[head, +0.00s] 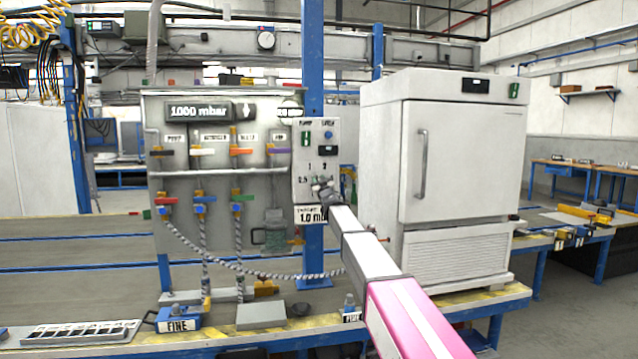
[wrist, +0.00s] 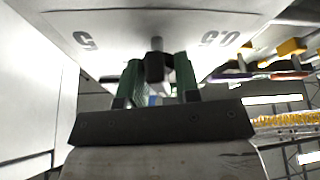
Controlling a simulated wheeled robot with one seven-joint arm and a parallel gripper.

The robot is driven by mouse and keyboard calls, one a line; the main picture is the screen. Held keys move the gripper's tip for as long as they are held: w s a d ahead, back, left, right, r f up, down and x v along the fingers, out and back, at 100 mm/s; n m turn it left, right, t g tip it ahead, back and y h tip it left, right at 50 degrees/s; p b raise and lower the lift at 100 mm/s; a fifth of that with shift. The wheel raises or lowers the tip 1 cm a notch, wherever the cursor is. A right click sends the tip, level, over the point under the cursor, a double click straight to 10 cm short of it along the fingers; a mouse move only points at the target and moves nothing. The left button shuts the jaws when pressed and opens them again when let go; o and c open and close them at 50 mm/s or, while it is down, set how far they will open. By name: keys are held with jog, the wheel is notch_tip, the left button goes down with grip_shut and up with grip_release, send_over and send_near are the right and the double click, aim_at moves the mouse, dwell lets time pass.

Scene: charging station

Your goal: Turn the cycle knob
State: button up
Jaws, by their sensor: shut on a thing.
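The control box (head: 308,130) is a pale upright panel on a blue post, with small buttons at its top and a dial scale marked 1, 2 and 0.5 lower down. In the wrist view its face (wrist: 150,22) shows a 5 and a 0.5 upside down. A black knob (wrist: 156,68) stands out from this face on a short shaft. My gripper (head: 322,186) reaches the lower part of the box. In the wrist view its green fingers (wrist: 158,80) are shut on the knob, one on each side. In the head view my gripper mostly hides the knob.
A grey panel with several coloured valve handles (head: 240,151) and hoses stands left of the box. A large white oven-like cabinet (head: 450,150) stands close on the right.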

jog(key=shift+n+g+y, duration=0.6)
jog(key=shift+n+y, duration=0.2)
jog(key=shift+n, duration=1.2)
jog(key=o, duration=0.6)
jog(key=shift+s, duration=0.1)
jog(key=v, duration=1)
jog(key=shift+s+d+f, duration=0.1)
jog(key=shift+s+d, duration=0.15)
